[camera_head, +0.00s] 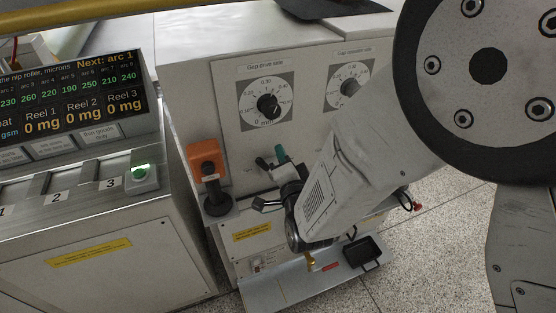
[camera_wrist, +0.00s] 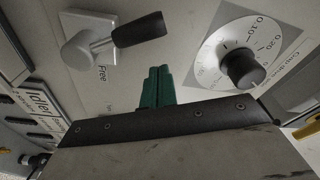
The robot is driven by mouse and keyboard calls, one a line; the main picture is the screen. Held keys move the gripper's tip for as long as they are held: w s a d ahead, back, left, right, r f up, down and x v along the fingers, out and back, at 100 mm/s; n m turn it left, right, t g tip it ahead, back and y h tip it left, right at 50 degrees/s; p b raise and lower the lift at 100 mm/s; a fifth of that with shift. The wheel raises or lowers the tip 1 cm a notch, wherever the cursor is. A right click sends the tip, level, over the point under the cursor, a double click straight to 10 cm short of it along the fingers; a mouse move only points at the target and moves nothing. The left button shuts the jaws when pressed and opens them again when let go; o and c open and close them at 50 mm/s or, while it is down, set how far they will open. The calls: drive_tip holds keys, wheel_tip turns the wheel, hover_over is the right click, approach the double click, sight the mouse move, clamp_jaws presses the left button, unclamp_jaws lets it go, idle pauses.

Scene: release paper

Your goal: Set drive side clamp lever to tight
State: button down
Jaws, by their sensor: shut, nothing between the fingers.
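The clamp lever near the drive side dial has a black grip (camera_wrist: 138,30) on a grey metal hub and square plate. In the wrist view it is at the upper left, with the word "Free" beside the plate. In the head view a small dark lever (camera_head: 263,164) shows below the drive side dial. My gripper (camera_wrist: 159,72) has green fingers, shut together with nothing between them. They are close to the lever's grip and apart from it in the wrist view. The green fingertips also show in the head view (camera_head: 280,153), just right of the small lever.
The "Gap drive side" dial (camera_wrist: 243,67) with its black knob is right of my fingers; it also shows in the head view (camera_head: 267,105). A second dial (camera_head: 349,87) is further right. An orange box with a black joystick (camera_head: 210,180) stands left. An "Idler" label (camera_wrist: 42,105) is at left.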

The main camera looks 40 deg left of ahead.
drive_tip(key=v, duration=0.9)
drive_tip(key=shift+d, duration=0.4)
